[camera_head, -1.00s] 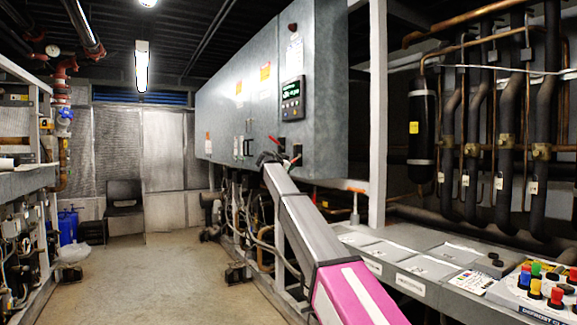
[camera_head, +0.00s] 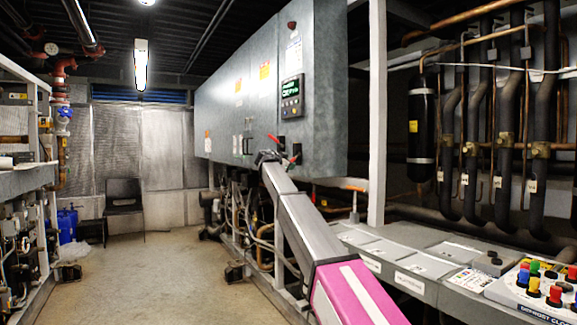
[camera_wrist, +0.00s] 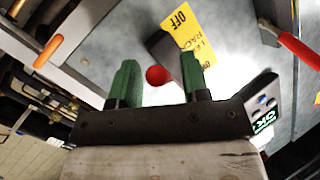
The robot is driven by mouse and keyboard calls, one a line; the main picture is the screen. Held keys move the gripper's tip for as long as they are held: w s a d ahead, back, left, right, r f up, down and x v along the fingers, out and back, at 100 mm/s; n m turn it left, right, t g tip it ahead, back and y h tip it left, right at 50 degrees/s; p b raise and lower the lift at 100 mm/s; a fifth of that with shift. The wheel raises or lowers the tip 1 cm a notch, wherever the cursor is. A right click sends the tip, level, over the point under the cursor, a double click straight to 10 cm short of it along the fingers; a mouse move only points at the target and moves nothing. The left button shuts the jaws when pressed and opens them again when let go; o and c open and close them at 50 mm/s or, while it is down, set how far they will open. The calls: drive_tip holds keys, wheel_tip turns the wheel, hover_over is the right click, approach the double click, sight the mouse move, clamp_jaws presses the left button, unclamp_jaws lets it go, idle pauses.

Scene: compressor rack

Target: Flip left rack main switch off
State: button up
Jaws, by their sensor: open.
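The left rack main switch shows in the wrist view as a red ball knob (camera_wrist: 157,75) beside a dark plate. A yellow label (camera_wrist: 190,32) reading "OFF" and "RACK" is next to it. My gripper (camera_wrist: 159,64) is open, with its two green fingers on either side of the knob and a visible gap to each. I cannot tell how deep the knob sits between them. In the head view my gripper (camera_head: 268,157) is at the lower front of the grey cabinet (camera_head: 325,90), near two red levers (camera_head: 275,139). My arm partly hides that spot.
A second red handle (camera_wrist: 297,46) is at the right of the wrist view, and an orange-red one (camera_wrist: 48,51) at the left. A control display (camera_head: 291,97) is on the cabinet. Pipes (camera_head: 505,130) stand at the right.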

drive_tip(key=v, duration=1)
drive_tip(key=shift+s+a+f, duration=0.1)
drive_tip(key=shift+s, duration=0.1)
